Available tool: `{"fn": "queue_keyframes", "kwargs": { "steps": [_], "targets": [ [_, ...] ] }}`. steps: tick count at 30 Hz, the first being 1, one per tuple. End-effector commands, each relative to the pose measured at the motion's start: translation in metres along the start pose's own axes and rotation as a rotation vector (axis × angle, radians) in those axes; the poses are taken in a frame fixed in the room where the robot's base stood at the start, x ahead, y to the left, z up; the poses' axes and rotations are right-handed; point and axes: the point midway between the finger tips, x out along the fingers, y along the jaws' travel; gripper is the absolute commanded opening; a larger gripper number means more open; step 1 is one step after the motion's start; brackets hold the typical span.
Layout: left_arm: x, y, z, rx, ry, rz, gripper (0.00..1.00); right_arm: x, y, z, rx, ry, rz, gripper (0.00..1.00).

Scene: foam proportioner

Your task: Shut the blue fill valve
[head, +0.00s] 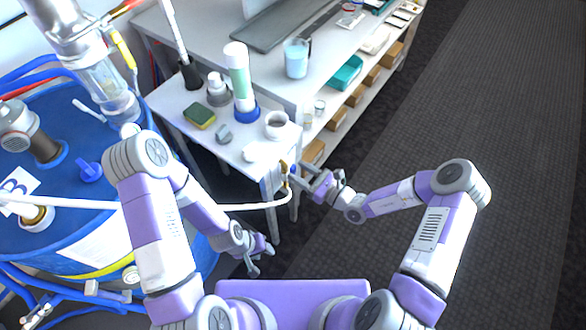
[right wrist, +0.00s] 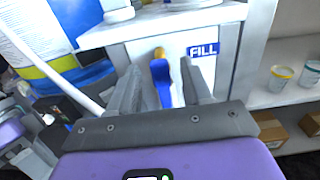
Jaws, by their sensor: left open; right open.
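The fill valve's blue handle (right wrist: 161,80) hangs down below a brass part (right wrist: 158,53) on a white panel, left of a blue FILL label (right wrist: 202,49). In the head view the brass part (head: 284,168) shows at the front of the small white table. My right gripper (head: 309,180) is open and faces the valve. In the right wrist view its two fingers (right wrist: 160,72) stand left and right of the blue handle; I cannot tell whether either touches it. My left gripper (head: 262,260) is open and empty, low beside the blue drum, away from the valve.
A white hose (head: 245,206) runs from the left to near the valve. The small white table (head: 180,132) holds a green-white column (head: 239,80), a sponge (head: 200,115) and a white cup (head: 276,125). The blue drum (head: 75,235) stands left. Shelves stand behind; floor at right is clear.

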Motion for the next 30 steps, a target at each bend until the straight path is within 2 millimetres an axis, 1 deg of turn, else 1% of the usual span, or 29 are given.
{"fn": "queue_keyframes", "kwargs": {
  "steps": [1, 3, 6, 10, 16, 17, 21, 26, 27, 30],
  "targets": [
    [0.003, -0.001, 0.0, 0.0, 0.0, 0.0, 0.43, 0.009, 0.001, -0.001, -0.001, -0.001, 0.003, 0.49],
    [0.004, -0.002, 0.0, 0.0, 0.0, 0.0, 0.43, 0.017, 0.001, -0.001, -0.001, 0.0, 0.003, 0.49],
    [0.006, -0.002, 0.0, 0.0, 0.0, 0.0, 0.43, 0.026, 0.0, -0.001, -0.001, 0.0, 0.002, 0.49],
    [0.006, -0.002, 0.0, 0.0, 0.0, 0.0, 0.43, 0.031, 0.001, 0.0, 0.0, 0.001, 0.002, 0.49],
    [0.006, -0.002, 0.0, 0.0, 0.0, 0.0, 0.43, 0.031, 0.001, 0.0, 0.0, 0.002, 0.003, 0.49],
    [0.006, -0.002, 0.0, 0.0, 0.0, 0.0, 0.43, 0.031, 0.001, 0.0, 0.0, 0.002, 0.002, 0.47],
    [0.006, -0.002, 0.0, 0.0, 0.0, 0.0, 0.43, 0.031, 0.001, 0.0, 0.0, 0.002, 0.002, 0.26],
    [0.006, -0.002, 0.0, 0.0, 0.0, 0.0, 0.43, 0.031, 0.001, 0.0, 0.0, 0.002, 0.002, 0.01],
    [0.006, -0.002, 0.0, 0.0, 0.0, 0.0, 0.43, 0.031, 0.001, 0.0, 0.0, 0.002, 0.002, 0.0],
    [0.006, -0.002, 0.0, 0.0, 0.0, 0.0, 0.43, 0.031, 0.001, 0.0, 0.0, 0.002, 0.002, 0.0]
  ]
}}
